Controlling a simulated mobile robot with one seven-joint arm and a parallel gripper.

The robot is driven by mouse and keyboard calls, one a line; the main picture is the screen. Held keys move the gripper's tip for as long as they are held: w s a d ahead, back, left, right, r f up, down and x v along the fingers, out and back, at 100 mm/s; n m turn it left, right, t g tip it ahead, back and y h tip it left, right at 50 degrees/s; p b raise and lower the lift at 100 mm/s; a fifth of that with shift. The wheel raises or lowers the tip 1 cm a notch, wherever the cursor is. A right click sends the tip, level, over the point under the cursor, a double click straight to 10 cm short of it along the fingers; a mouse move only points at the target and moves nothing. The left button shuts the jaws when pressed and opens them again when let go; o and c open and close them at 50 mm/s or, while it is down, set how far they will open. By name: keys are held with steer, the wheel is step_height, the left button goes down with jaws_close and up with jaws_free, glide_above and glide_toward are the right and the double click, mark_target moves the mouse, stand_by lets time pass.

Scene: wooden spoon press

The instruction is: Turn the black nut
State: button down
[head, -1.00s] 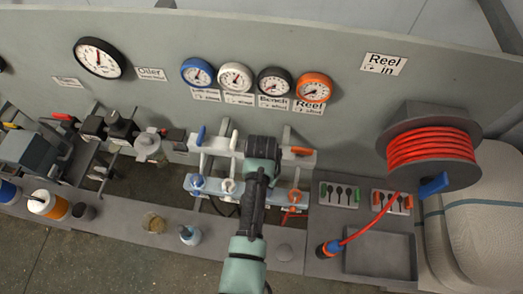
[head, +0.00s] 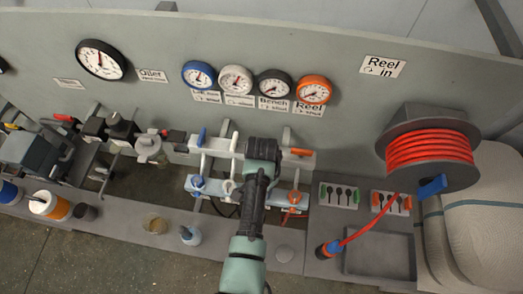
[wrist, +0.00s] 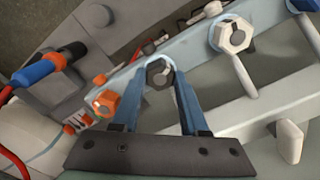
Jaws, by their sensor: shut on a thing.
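The black nut (wrist: 160,74) is a dark hex nut on the pale blue bar (wrist: 130,85). In the wrist view my gripper (wrist: 161,70) is shut on it, one blue finger on each side. In the head view my arm hides the nut and fingertips. The white nut (wrist: 232,36) sits to the upper right in the wrist view, and the orange nut (wrist: 103,102) to the lower left. The head view also shows the orange nut (head: 294,197), white nut (head: 228,188) and blue nut (head: 197,183). The black gauge (head: 274,82) hangs above.
Valve levers rise close by, among them a white lever (head: 234,142) and an orange-ended one (head: 301,152). A red hose reel (head: 430,146) stands at the right, its hose reaching a blue and orange connector (head: 328,248). A shallow tray (head: 345,262) lies in front of it.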

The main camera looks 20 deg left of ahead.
steer(key=shift+c, duration=2.2)
jaws_free()
steer(key=shift+r, duration=0.1)
step_height(320, 180, up, 13)
steer(key=b, duration=0.2)
